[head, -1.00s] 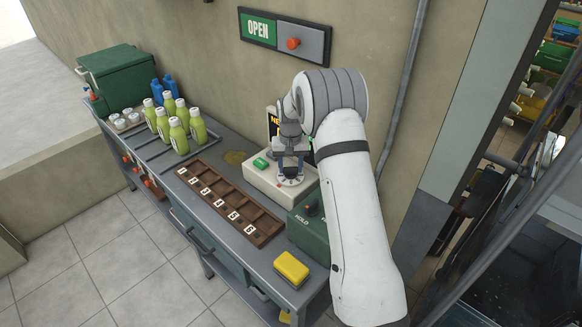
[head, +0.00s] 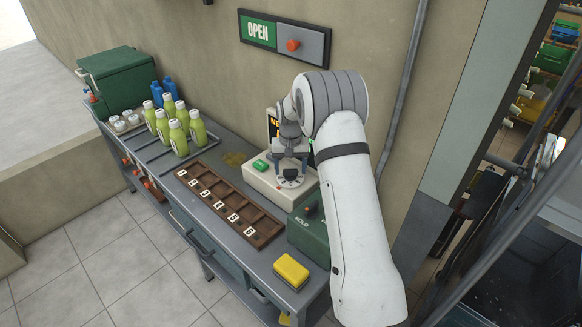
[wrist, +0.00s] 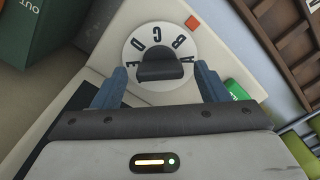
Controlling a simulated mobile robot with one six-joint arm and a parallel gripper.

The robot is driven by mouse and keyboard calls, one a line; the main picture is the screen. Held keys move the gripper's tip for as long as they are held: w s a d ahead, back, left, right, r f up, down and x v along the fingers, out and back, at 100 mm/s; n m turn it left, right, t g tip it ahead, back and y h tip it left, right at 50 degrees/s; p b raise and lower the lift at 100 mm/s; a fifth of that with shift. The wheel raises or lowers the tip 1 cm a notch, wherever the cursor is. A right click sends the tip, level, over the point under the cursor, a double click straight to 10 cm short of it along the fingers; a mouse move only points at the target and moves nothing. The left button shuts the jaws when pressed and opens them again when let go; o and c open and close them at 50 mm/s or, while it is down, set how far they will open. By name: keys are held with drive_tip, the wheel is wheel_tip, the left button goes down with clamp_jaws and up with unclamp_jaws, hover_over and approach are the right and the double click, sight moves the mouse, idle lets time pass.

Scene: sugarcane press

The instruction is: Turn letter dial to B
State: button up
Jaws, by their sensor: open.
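The letter dial (wrist: 143,45) is a round white disc with black letters around a dark grip bar (wrist: 165,67), on a cream box (head: 258,181). A red mark (wrist: 192,22) sits just outside the disc's upper right edge. Letters including A, B, C, D and E show on the disc; I cannot tell surely which lines up with the mark. My gripper (wrist: 161,70) is open, its two blue fingers apart on either side of the grip bar, with gaps showing. In the head view my gripper (head: 290,166) is over the dial, partly hiding it.
A green button (head: 261,165) is on the same box. A green HOLD box (head: 306,232) stands close at the right. A brown compartment tray (head: 262,236) with number tags, a yellow sponge (head: 291,270) and several green bottles (head: 178,138) share the bench. The wall is close behind.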

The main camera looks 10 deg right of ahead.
wheel_tip(320, 180, up, 8)
drive_tip(key=shift+f+b, duration=0.15)
drive_tip(key=shift+b, duration=0.4)
